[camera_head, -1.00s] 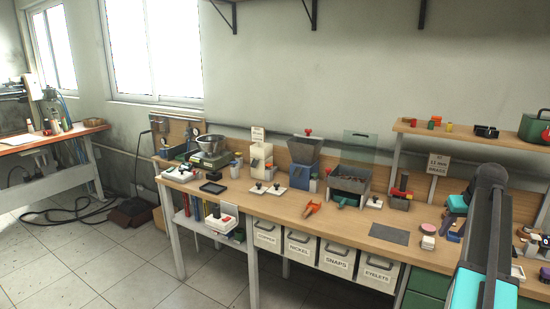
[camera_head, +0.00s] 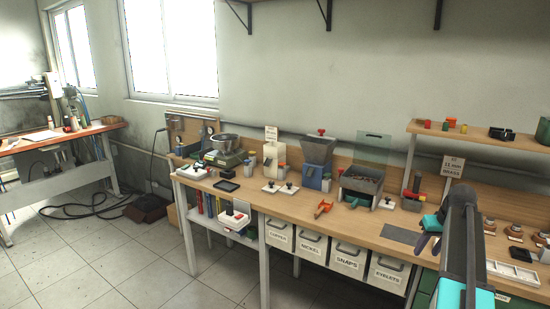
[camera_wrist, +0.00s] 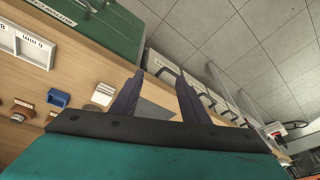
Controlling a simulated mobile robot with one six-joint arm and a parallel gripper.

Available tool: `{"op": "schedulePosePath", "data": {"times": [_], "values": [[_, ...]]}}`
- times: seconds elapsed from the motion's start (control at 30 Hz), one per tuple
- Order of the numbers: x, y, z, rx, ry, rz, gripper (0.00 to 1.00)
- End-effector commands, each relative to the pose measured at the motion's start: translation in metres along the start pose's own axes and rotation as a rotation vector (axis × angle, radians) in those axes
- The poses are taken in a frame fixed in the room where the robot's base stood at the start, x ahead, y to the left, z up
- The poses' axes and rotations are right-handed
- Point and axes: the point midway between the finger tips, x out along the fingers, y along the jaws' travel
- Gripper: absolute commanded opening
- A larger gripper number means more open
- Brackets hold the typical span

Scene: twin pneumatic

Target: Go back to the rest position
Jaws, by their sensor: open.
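My gripper (camera_head: 427,237) shows at the end of my arm, over the right part of the long wooden workbench (camera_head: 300,200). In the wrist view its two dark purple fingers (camera_wrist: 159,75) are spread apart with nothing between them. Past the fingertips lie the bench edge and a dark grey mat (camera_wrist: 154,109). The gripper and arm hide part of the bench top in the head view.
Below the bench stand white labelled bins (camera_head: 312,246) and a green drawer unit (camera_wrist: 100,25). An orange-handled tool (camera_head: 323,208), a hopper machine (camera_head: 317,155) and a scale (camera_head: 224,158) stand on top. The tiled floor (camera_head: 130,265) at left is mostly clear.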

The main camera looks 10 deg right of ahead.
Motion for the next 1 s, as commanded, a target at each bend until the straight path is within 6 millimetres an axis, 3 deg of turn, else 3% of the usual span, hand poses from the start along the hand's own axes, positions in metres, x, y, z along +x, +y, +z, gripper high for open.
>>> {"op": "schedulePosePath", "data": {"times": [0.1,0.47,0.7,1.0], "values": [[0.042,-0.035,0.008,-0.035,-0.049,-0.035,0.41],[0.149,-0.129,0.056,-0.131,-0.196,-0.112,0.41],[0.21,-0.185,0.103,-0.185,-0.293,-0.145,0.41],[0.273,-0.247,0.175,-0.242,-0.411,-0.17,0.41]]}}
